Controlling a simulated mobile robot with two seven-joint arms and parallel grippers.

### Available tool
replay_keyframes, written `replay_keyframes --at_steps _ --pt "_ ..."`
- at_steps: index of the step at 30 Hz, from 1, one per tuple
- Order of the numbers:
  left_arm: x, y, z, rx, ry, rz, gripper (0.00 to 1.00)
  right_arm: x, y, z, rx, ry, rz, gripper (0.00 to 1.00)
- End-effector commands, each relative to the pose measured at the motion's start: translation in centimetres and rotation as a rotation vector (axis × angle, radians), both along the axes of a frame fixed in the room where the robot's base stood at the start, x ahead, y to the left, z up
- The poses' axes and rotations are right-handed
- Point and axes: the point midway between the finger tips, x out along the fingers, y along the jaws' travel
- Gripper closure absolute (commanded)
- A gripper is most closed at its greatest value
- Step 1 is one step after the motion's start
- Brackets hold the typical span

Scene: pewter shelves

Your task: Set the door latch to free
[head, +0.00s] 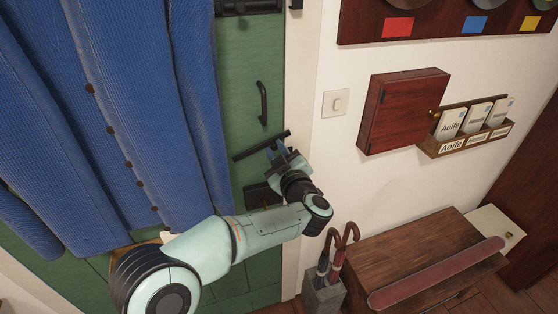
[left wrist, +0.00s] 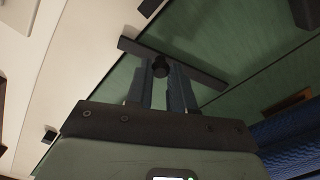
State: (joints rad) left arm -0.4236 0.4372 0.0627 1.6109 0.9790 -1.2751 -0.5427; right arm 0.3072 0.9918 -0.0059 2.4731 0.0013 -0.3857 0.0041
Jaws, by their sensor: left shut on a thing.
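The door latch (head: 250,151) is a dark bar on the green door (head: 238,62), near its right edge. It slants in the head view, right end higher. In the left wrist view the latch bar (left wrist: 205,74) crosses in front of the fingers, with a dark round piece at its middle. My left gripper (head: 279,154) is shut on the latch, its fingers (left wrist: 161,72) at the bar's middle. The fingers hide part of the bar, and I see no setting marks. My right gripper is not in view.
A black pull handle (head: 263,103) is above the latch, and a dark box (head: 258,194) is below it. A blue curtain (head: 150,110) hangs close on the left. A light switch (head: 336,103), red cabinet (head: 402,110), umbrella stand (head: 322,293) and wooden bench (head: 415,250) are at the right.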

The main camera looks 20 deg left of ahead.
Motion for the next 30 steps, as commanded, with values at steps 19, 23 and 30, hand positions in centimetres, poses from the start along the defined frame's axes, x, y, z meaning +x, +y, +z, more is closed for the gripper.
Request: replay_keyframes --at_steps 19,23,30 --pt "-0.5 0.8 2.0 -0.180 -0.123 0.001 1.00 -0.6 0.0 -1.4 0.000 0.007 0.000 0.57" --pt "-0.5 0.8 2.1 -0.180 -0.124 0.000 1.00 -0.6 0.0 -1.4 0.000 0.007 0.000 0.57" --pt "-0.5 0.8 2.1 -0.180 -0.124 0.000 0.52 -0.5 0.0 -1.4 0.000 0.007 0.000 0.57"
